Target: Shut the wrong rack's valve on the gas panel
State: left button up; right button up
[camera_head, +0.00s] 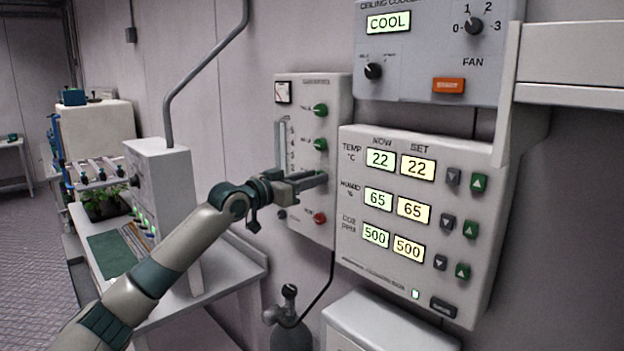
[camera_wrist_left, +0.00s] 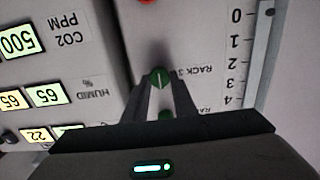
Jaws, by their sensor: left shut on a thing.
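The gas panel (camera_head: 297,105) is a pale box on the wall with a column of green valve knobs and a red knob (camera_head: 320,217) at the bottom. The upper green knob (camera_head: 320,110) and the one below it (camera_head: 321,144) show clear. My left gripper (camera_head: 322,179) reaches the panel below these two and hides the knob there. In the left wrist view, which is upside down, its fingers are shut on a green knob (camera_wrist_left: 158,77) beside the label RACK 3. My right gripper is not in view.
A climate control box (camera_head: 400,285) with lit readouts stands close on the right of the gas panel. A ceiling cooler panel (camera_head: 420,60) hangs above. A gas bottle (camera_head: 290,330) stands below. A bench (camera_head: 225,275) with a white box (camera_head: 165,190) is on the left.

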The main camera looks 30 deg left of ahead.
pick_arm(q)
jog(key=shift+n+p, duration=0.3)
jog(key=shift+n, duration=0.1)
jog(key=shift+a+n+p, duration=0.15)
jog(key=shift+n+p, duration=6.4)
jog(key=shift+n, duration=2.05)
jog(key=shift+f, duration=0.1)
jog(key=o, duration=1)
jog(key=shift+f, duration=0.1)
